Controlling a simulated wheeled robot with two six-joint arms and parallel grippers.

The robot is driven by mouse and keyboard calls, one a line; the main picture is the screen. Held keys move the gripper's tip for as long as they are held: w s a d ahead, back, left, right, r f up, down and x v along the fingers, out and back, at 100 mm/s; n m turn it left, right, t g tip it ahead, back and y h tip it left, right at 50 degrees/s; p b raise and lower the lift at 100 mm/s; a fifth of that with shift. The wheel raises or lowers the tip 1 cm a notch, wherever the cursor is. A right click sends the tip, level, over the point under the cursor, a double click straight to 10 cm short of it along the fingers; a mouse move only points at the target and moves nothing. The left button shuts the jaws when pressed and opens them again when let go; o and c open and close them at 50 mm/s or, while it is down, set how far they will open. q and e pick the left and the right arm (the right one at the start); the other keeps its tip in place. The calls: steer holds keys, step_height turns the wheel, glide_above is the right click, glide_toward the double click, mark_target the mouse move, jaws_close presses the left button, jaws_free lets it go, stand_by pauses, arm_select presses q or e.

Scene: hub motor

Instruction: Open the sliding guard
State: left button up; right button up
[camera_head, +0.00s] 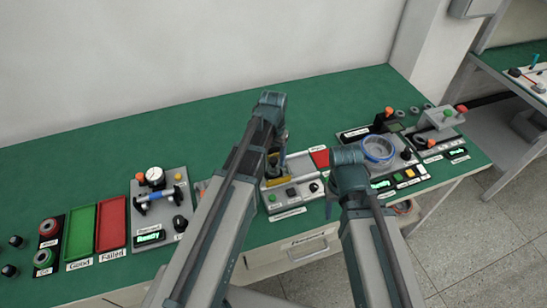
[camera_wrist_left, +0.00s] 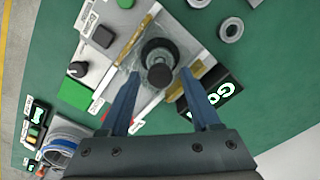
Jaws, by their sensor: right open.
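The guard station (camera_head: 304,168) is a light plate on the green bench, partly hidden behind my left arm in the head view. In the left wrist view, what looks like a clear guard (camera_wrist_left: 133,58) lies between two yellow strips (camera_wrist_left: 190,76), around a dark round part (camera_wrist_left: 159,73). My left gripper (camera_wrist_left: 159,74) is open above it, one finger towards each side, with nothing clearly held. I cannot tell whether the fingers touch the guard. My right gripper (camera_head: 331,204) is open and mostly hidden below its wrist, right of the station.
A lit display (camera_wrist_left: 210,98) stands beside the guard. A round blue-rimmed fixture (camera_head: 378,149) is right of my right wrist. Green (camera_head: 80,232) and red (camera_head: 111,222) trays lie at left. The back of the bench (camera_head: 150,135) is clear.

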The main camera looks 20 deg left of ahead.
arm_select(q)
jaws_close()
stand_by(1.2)
